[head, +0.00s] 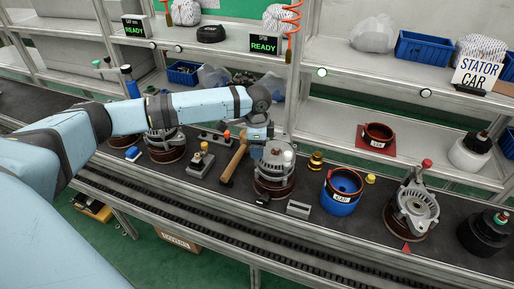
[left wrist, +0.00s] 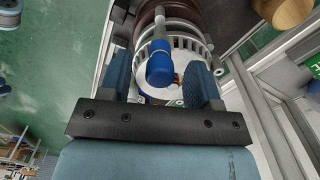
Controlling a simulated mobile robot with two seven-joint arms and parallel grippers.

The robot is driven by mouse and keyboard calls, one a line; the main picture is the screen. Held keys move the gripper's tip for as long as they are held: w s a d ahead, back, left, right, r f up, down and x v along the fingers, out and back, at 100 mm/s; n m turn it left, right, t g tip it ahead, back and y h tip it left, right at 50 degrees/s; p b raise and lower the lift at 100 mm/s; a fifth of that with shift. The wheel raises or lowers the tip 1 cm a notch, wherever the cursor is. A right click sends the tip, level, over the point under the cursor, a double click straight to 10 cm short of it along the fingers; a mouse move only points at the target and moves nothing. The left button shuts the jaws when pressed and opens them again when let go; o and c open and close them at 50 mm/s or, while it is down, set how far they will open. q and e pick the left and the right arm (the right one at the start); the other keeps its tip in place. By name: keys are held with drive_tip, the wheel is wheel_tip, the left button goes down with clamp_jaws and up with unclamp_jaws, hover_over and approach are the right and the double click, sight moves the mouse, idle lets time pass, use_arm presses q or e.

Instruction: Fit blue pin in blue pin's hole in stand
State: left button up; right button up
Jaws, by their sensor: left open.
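In the left wrist view the blue pin (left wrist: 159,68) has a blue head on a metal shaft and stands at a grey finned alternator housing (left wrist: 189,42). My left gripper (left wrist: 158,75) is open, with one finger on each side of the blue head and gaps visible. In the head view my left gripper (head: 260,132) is just above the housing (head: 273,168), and I cannot make out the blue pin there. A low grey stand (head: 208,140) with an orange-topped piece lies behind the hammer; its blue pin's hole cannot be made out. My right gripper is out of view.
A wooden-handled hammer (head: 233,160) lies close left of the housing. A blue-and-orange ring (head: 343,190) and another housing (head: 412,208) stand to the right on the dark belt. Shelf posts rise behind.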

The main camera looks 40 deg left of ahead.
use_arm(q)
drive_tip(key=c, duration=1)
drive_tip(key=shift+r, duration=0.15)
